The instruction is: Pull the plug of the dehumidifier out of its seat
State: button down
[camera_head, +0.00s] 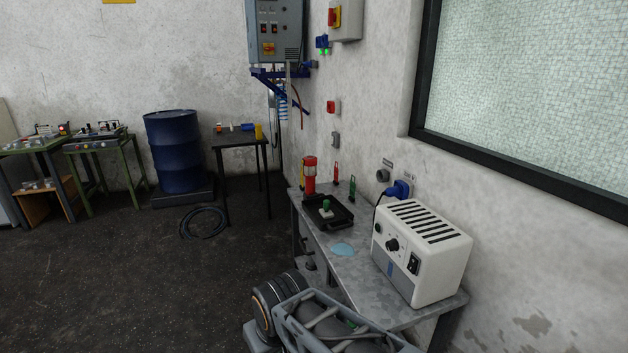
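The dehumidifier is most likely the white box (424,252) with a slotted top, a black knob and a black switch, standing on the grey metal bench (385,296) by the right wall. A black cable runs from behind it to a blue plug (400,189) at the wall. The plug sits in its seat, a wall socket mostly hidden behind it. Grey links of my arm show at the bottom, in front of the bench. My gripper is not in view.
A black tray (343,221) with a green-topped item, a red lantern-like item (310,176) and a light blue patch (342,249) are on the bench. A blue drum (176,150) and coiled hose (203,223) stand farther back.

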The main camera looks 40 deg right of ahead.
aim_at(395, 191)
jog(key=z, duration=1.45)
jog(key=k, duration=0.3)
jog(key=u, duration=1.05)
jog(key=k, duration=1.1)
jog(key=u, duration=0.65)
jog(key=i, duration=2.55)
jog(key=z, duration=0.7)
jog(key=i, duration=1.65)
jog(key=z, duration=1.8)
jog(key=i, duration=1.05)
jog(key=z, duration=1)
